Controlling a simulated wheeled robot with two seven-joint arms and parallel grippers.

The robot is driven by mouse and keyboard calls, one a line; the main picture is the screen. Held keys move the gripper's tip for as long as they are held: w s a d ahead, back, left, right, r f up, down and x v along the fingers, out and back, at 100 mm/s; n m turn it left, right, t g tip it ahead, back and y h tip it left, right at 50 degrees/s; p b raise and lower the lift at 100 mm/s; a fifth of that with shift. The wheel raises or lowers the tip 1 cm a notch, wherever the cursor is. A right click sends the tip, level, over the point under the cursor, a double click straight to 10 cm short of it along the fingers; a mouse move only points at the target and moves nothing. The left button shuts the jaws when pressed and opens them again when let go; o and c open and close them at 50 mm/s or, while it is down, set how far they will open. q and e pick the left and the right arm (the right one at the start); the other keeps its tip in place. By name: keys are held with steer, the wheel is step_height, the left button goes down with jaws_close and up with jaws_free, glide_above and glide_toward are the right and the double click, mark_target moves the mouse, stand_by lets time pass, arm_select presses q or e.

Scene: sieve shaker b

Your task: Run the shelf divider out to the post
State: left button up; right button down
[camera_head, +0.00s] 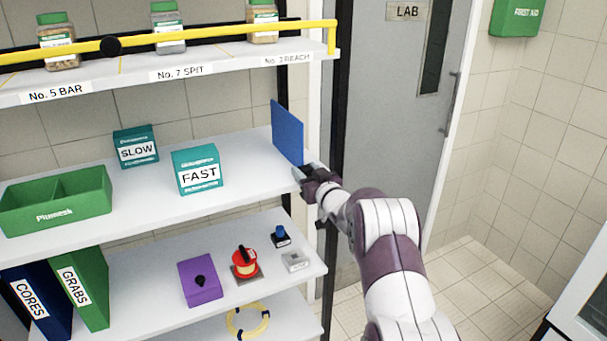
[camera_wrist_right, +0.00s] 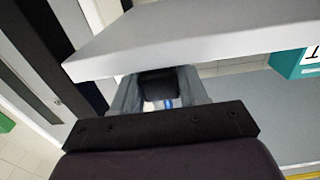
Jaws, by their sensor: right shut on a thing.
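The blue shelf divider (camera_head: 287,133) stands upright near the right end of the middle shelf (camera_head: 240,205). My right gripper (camera_head: 301,174) is at its lower front corner, by the shelf's front right corner, shut on it. The fingers hide that corner. In the right wrist view the gripper (camera_wrist_right: 159,103) is below the shelf edge (camera_wrist_right: 190,45), and only a small bit of blue shows between its fingers. A dark post (camera_head: 339,120) rises just right of the shelf, apart from the divider in the picture. My left gripper is not in view.
A FAST box (camera_head: 198,171) and a SLOW box (camera_head: 136,147) stand left of the divider, with bare shelf between. A green bin (camera_head: 57,201) is at far left. The shelf above has a yellow rail (camera_head: 220,36). Small items, including a purple block (camera_head: 200,280), are below.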

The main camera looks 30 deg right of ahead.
steer(key=c, duration=0.7)
jaws_free()
steer(key=s+b, duration=0.3)
steer(key=s, duration=0.9)
steer(key=shift+s+b, duration=0.35)
